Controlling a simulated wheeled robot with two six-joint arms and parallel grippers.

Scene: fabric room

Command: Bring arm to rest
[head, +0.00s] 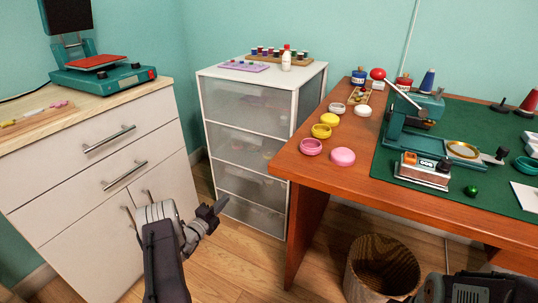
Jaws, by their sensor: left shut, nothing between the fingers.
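My left gripper (218,208) is in the lower left of the head view, at the end of the arm that rises from the bottom edge. Its fingers are together with nothing between them. It hangs over the floor in front of the white drawer unit, between the wooden-topped cabinet and the desk, and looks clear of them. At the bottom right edge a dark part of my right arm (470,290) shows. My right gripper's fingers are not visible.
The wooden-topped cabinet (90,170) stands left, the white drawer unit (245,140) behind. The brown desk (310,185) at right carries round containers, a green mat (470,215) and a teal press (410,130). A wicker basket (382,270) stands on the floor below the desk.

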